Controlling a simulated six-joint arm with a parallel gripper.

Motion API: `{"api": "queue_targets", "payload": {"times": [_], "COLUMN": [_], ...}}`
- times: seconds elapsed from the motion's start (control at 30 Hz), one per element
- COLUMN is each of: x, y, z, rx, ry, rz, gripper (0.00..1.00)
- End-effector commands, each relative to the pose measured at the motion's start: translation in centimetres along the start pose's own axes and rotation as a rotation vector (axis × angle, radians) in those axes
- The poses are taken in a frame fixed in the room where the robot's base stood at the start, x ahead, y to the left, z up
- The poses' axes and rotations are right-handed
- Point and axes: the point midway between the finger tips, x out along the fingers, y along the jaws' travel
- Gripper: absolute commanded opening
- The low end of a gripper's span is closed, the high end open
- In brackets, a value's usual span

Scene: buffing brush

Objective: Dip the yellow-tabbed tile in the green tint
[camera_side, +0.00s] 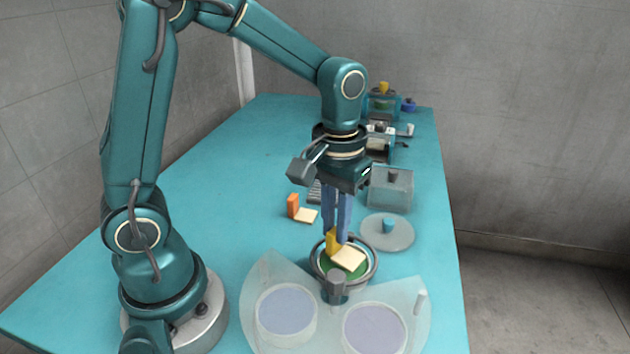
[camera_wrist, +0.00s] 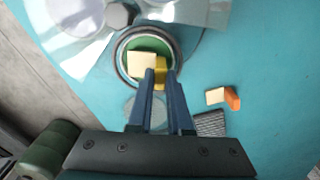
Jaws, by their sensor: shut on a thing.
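My gripper (camera_side: 337,238) points down with its blue fingers shut on the yellow tab of the yellow-tabbed tile (camera_side: 348,258). The tile is a cream square with an upright yellow tab; in the wrist view the tile (camera_wrist: 142,66) shows just beyond the fingertips (camera_wrist: 160,72). It is over the round dish of green tint (camera_side: 356,274), inside the outline of its rim. Green tint (camera_wrist: 148,44) shows around the tile in the wrist view. I cannot tell whether the tile's underside touches the tint.
A clear fan-shaped cover (camera_side: 262,282) spans two pale purple dishes (camera_side: 287,309) (camera_side: 374,329) in front. An orange-tabbed tile (camera_side: 304,214) lies behind left. A grey box (camera_side: 390,189) and machines (camera_side: 382,140) stand farther back.

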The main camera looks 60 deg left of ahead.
Motion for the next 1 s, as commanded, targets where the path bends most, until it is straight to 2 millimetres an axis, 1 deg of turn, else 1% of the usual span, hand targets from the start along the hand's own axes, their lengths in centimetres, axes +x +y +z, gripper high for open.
{"api": "queue_targets", "payload": {"times": [0.7, 1.0], "x": [2.1, 2.6], "y": [0.0, 0.0], "z": [0.1, 0.0], "rx": [0.000, 0.000], "ry": [-0.003, -0.001], "rz": [-0.001, 0.000], "gripper": [0.00, 0.00]}}
